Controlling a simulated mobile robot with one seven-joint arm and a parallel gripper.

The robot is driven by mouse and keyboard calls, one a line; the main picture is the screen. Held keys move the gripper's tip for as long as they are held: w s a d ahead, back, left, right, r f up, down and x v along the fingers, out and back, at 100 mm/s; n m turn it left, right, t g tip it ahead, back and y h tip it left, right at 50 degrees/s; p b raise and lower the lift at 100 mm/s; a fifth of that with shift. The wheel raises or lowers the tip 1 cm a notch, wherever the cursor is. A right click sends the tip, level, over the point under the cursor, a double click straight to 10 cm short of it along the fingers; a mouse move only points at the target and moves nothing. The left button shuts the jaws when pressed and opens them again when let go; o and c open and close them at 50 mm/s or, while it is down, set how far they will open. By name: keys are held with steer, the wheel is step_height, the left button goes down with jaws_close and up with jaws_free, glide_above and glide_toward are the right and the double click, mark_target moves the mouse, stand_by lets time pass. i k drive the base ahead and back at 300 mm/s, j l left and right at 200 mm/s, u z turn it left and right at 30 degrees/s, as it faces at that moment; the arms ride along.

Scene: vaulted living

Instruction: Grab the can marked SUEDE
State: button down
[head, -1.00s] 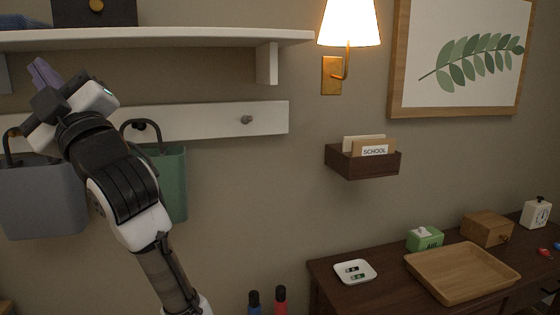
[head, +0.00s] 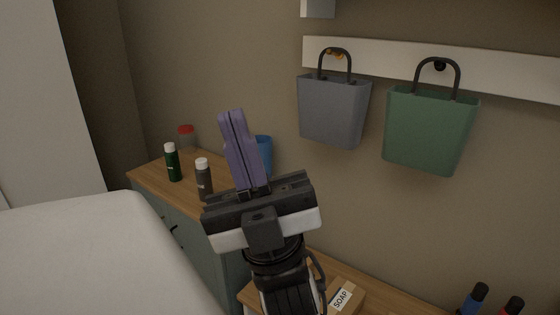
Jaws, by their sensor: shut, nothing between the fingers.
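No marking SUEDE is legible in the head view. On the wooden top of a cabinet stand a dark green can with a white cap (head: 173,164) and a grey can with a white cap (head: 204,178), both upright; I cannot read their labels. A blue can with a black cap (head: 473,300) and a red can with a black cap (head: 513,307) show partly at the bottom right edge. My gripper (head: 233,114) has its purple fingers together, pointing up, empty. In the picture it is just right of the grey can and touches neither can.
A jar with a red lid (head: 187,137) and a blue cup (head: 265,153), partly behind my gripper, stand on the cabinet (head: 146,178). A SOAP box (head: 344,298) is on a lower wooden surface. Grey (head: 333,110) and green (head: 430,128) bins hang from the wall rail. A white rounded surface fills the lower left.

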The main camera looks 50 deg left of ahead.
mark_target(202, 170)
steer(key=u, duration=2)
steer(key=i+j+z, duration=0.15)
steer(key=i+j, duration=0.15)
steer(key=i+j+z, duration=0.15)
steer(key=i+j, duration=0.15)
steer(key=i+j+z, duration=0.1)
steer(key=i+j, duration=0.15)
steer(key=j, duration=0.25)
steer(key=i+j+z, duration=0.15)
steer(key=j, duration=0.3)
steer(key=i, duration=0.05)
